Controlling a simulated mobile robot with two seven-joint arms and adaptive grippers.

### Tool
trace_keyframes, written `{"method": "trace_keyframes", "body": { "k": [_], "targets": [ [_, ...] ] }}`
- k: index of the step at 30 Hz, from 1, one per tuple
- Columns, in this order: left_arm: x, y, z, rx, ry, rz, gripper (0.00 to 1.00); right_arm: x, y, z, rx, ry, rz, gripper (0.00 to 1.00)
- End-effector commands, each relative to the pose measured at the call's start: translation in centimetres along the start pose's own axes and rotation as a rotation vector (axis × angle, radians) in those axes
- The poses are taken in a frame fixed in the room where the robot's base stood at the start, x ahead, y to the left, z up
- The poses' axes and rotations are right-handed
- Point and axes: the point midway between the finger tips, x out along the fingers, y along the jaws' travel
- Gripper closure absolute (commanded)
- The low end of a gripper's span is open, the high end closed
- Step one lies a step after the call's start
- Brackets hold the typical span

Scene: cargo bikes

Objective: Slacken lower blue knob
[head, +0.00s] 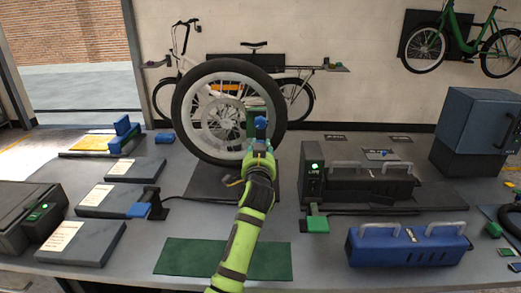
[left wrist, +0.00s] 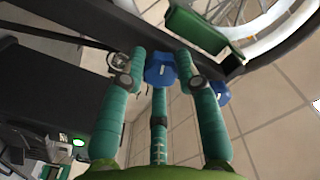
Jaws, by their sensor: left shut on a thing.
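My left gripper (head: 261,153) reaches up to the wheel stand in front of the bicycle wheel (head: 178,113). In the left wrist view its teal fingers (left wrist: 160,85) are closed around a blue knob (left wrist: 160,68). A second blue knob (left wrist: 222,93) shows just right of the right finger, partly hidden by it. In the head view one blue knob (head: 261,123) shows just above the gripper; the other cannot be made out there. A green part (left wrist: 200,28) of the stand lies beside the wheel rim. My right gripper is not in view.
Grey slabs (head: 137,170) lie to the left. A blue cabinet (head: 478,120) stands at the right. A white bike (head: 292,100) stands behind.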

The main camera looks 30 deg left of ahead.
Motion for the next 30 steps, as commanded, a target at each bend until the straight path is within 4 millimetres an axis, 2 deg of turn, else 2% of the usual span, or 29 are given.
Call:
{"method": "trace_keyframes", "body": {
  "k": [9,10,11,12,23,26,30],
  "targets": [
    [0.0,0.0,0.2,0.0,-0.006,0.0,1.0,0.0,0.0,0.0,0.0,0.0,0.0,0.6],
    [0.0,0.0,0.2,0.0,-0.006,0.0,0.64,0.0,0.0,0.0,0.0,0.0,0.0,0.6],
    [0.0,0.0,0.2,0.0,-0.006,0.0,0.52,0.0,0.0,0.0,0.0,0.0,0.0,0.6],
    [0.0,0.0,0.2,0.001,-0.006,0.001,0.44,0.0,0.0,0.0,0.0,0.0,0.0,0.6],
    [-0.2,0.1,0.1,0.001,-0.002,0.001,0.44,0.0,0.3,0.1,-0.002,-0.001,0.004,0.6],
    [-1.0,0.1,0.1,0.001,0.0,0.001,0.44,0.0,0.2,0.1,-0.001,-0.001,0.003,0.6],
    [-3.4,0.1,0.1,0.0,-0.001,0.002,0.44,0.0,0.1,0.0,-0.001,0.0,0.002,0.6]
  ]
}}
